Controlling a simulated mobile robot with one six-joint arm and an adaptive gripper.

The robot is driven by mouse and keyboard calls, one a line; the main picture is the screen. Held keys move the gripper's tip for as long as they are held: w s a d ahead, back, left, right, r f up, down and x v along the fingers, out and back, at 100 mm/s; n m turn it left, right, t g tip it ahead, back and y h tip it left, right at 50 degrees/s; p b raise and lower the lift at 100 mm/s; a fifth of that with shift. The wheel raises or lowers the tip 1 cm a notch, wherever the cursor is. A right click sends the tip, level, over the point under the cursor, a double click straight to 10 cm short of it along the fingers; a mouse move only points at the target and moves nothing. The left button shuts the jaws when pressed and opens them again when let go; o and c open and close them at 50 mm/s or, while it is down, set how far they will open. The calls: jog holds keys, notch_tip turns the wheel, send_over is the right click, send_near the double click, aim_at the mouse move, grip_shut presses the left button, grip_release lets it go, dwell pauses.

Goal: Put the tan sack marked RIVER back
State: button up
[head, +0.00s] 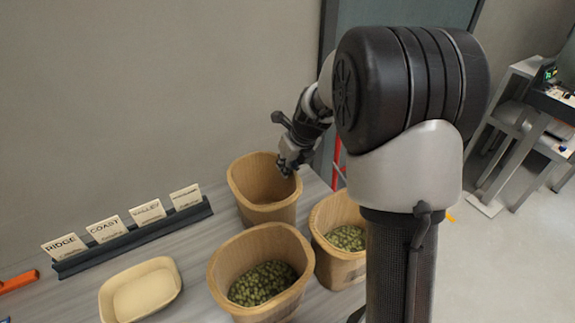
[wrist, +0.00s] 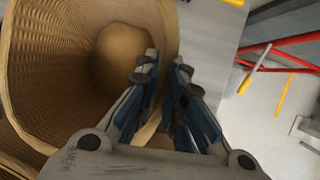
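I cannot make out the tan sack marked RIVER in either view. My gripper (head: 290,168) is over the right rim of the far wooden bucket (head: 248,190). In the wrist view my gripper (wrist: 166,62) shows two fingers with a gap between them, and no sack shows in the gap. The bucket's rim (wrist: 172,30) runs behind and between the fingers; whether they touch it I cannot tell. The inside of this bucket (wrist: 50,50) looks empty, with a plain tan floor.
Two more buckets, front (head: 225,262) and right (head: 325,262), hold green round items. A shallow tan tray (head: 140,292) looks empty. A dark card rack (head: 140,238) holds cards including RIDGE and COAST; the last card is unreadable. An orange object (head: 18,281) lies far left.

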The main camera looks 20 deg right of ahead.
jog(key=shift+o, duration=1.3)
jog(key=shift+r, duration=0.1)
